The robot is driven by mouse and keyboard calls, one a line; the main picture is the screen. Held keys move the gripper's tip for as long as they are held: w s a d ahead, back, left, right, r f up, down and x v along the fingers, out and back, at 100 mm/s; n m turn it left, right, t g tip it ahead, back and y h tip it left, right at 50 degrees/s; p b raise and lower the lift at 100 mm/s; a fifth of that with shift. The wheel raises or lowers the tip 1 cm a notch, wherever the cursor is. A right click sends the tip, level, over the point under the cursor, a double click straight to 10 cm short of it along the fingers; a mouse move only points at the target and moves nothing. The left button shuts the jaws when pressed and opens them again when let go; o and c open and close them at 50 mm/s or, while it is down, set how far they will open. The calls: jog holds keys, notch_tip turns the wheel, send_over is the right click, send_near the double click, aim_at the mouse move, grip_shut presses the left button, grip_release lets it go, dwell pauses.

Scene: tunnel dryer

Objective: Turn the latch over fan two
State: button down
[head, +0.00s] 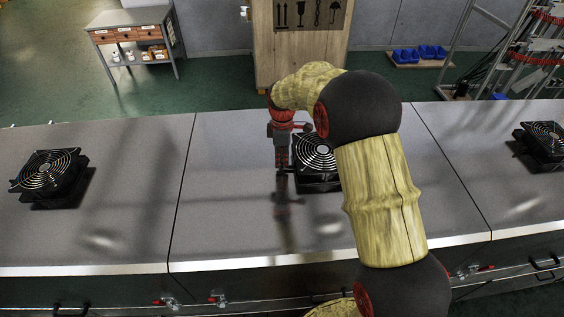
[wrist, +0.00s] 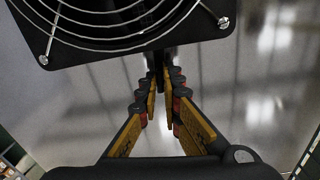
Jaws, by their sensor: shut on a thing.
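The middle fan (head: 316,158), black with a round wire guard, sits on the grey dryer top; its frame also shows in the wrist view (wrist: 108,52). My gripper (head: 283,172) points down at the left side of this fan. In the wrist view, my gripper (wrist: 158,78) has its fingers closed to a narrow gap just off the fan frame's edge. It is shut on a dark, narrow piece, taken as the latch (wrist: 157,60), which is mostly hidden by the fingers and lies in shadow. How far it is turned cannot be told.
A fan (head: 48,172) stands on the left panel and another (head: 544,140) at the right. Small red-handled catches (head: 218,299) line the front face. Behind the dryer are a workbench (head: 135,35), a wooden crate (head: 300,65) and blue bins (head: 420,54). The dryer top between fans is clear.

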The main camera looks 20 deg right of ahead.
jog(key=shift+n, duration=0.9)
jog(key=c, duration=2)
grip_release()
jog(key=shift+c, duration=0.2)
jog(key=shift+o, duration=0.3)
jog(key=shift+r, duration=0.1)
notch_tip(320, 180, up, 12)
